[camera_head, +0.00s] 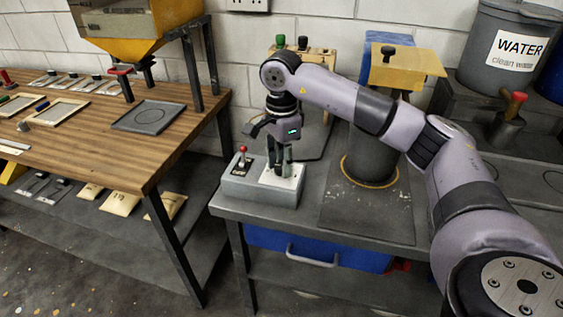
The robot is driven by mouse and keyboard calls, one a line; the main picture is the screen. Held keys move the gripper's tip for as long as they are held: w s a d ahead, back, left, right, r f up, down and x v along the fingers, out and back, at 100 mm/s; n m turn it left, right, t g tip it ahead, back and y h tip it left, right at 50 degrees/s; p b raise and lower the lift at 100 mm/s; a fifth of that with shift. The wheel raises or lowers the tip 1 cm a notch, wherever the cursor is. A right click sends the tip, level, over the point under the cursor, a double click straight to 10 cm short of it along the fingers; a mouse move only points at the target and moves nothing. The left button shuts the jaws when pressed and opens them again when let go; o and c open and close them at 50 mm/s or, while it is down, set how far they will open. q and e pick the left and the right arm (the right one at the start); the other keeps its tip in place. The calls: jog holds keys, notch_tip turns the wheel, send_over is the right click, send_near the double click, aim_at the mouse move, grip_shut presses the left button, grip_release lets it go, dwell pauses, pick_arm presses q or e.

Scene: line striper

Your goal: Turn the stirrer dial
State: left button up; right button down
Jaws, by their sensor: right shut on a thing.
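A grey control box (240,187) sits at the left front corner of the grey bench. A red-tipped lever (243,156) stands on its left part, and a white plate (288,183) covers its right part. My right gripper (281,172) points down over the white plate, shut with its fingertips at the plate. The stirrer dial is between or behind the fingers and is mostly hidden. My left gripper is not in view.
A dark round vessel (370,160) with a yellow top (405,65) stands right of the box. A grey water bucket (500,75) is at the back right. A wooden table (170,150) with frames and a yellow hopper (125,48) stands at left, across a narrow gap.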

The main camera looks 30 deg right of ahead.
jog(key=shift+r, duration=0.1)
jog(key=c, duration=1.2)
grip_release()
jog(key=shift+c, duration=0.2)
jog(key=shift+r, duration=0.15)
notch_tip(320, 180, up, 12)
jog(key=shift+f, duration=0.2)
jog(key=shift+f, duration=0.1)
